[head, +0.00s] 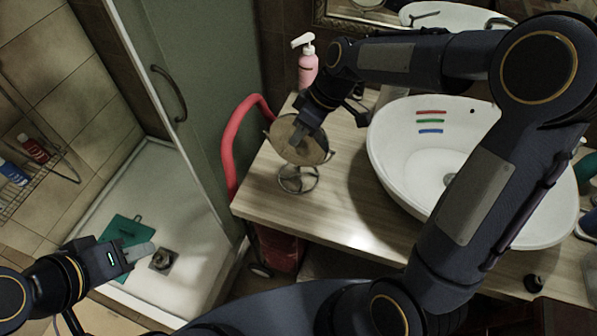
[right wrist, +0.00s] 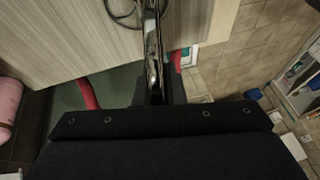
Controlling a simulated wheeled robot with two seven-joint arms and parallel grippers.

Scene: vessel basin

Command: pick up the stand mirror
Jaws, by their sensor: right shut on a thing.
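The stand mirror (head: 316,153) has a round face and a ringed metal base, and stands near the left end of the wooden counter (head: 340,215). My right gripper (head: 303,138) reaches down over its face and is shut on it. In the right wrist view the mirror (right wrist: 152,45) shows edge-on as a thin shiny strip between the fingers (right wrist: 157,95), with its wire base near the top edge. I cannot tell whether the base touches the counter. My left gripper (head: 140,254) is over the shower floor at the lower left, away from the mirror; its jaw gap is not clear.
A pink pump bottle (head: 307,66) stands behind the mirror. A white basin (head: 395,165) with toothbrush-like coloured strips is to the right. A red curved tube (head: 230,150) runs by the counter's left end. A glass shower panel (head: 195,80) stands further left.

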